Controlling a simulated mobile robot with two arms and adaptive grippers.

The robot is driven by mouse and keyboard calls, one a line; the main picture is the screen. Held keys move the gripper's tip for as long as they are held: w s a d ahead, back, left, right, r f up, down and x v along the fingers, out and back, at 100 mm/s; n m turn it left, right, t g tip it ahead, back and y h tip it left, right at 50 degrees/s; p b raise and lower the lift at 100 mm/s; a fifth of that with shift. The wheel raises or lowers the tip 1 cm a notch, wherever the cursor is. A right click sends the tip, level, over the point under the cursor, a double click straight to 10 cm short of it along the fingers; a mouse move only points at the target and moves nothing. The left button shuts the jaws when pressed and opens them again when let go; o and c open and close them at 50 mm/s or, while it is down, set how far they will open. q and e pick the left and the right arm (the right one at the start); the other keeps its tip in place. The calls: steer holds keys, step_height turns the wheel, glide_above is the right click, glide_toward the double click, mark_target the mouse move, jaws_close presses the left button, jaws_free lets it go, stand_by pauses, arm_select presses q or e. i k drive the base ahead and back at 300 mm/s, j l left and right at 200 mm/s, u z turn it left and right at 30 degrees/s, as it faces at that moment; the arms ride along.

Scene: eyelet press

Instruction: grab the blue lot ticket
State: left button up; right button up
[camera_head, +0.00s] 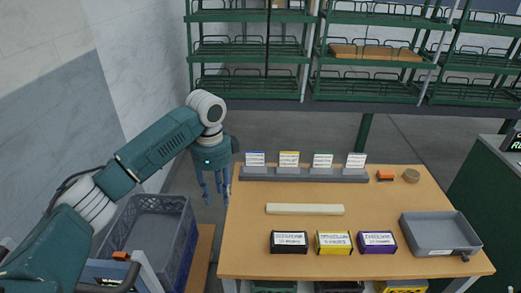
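The blue-topped lot ticket (255,158) stands upright at the left end of a grey rack (304,175) at the table's back edge. Beside it in the same rack stand a yellow-topped ticket (289,158), a green-topped ticket (323,160) and a mostly white ticket (356,160). My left gripper (216,194) hangs with its fingers downward, just left of the table and of the blue ticket, apart from it. Its fingers are spread with nothing between them. My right gripper is not in view.
On the wooden table (390,199) lie a cream bar (305,209), black (289,242), yellow (333,243) and purple (377,242) boxes, a grey tray (440,234), an orange item (386,176) and a brown roll (411,176). A grey crate (150,235) stands left; green shelves stand behind.

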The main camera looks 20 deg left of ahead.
mark_target(253, 158)
steer(key=i, duration=1.15)
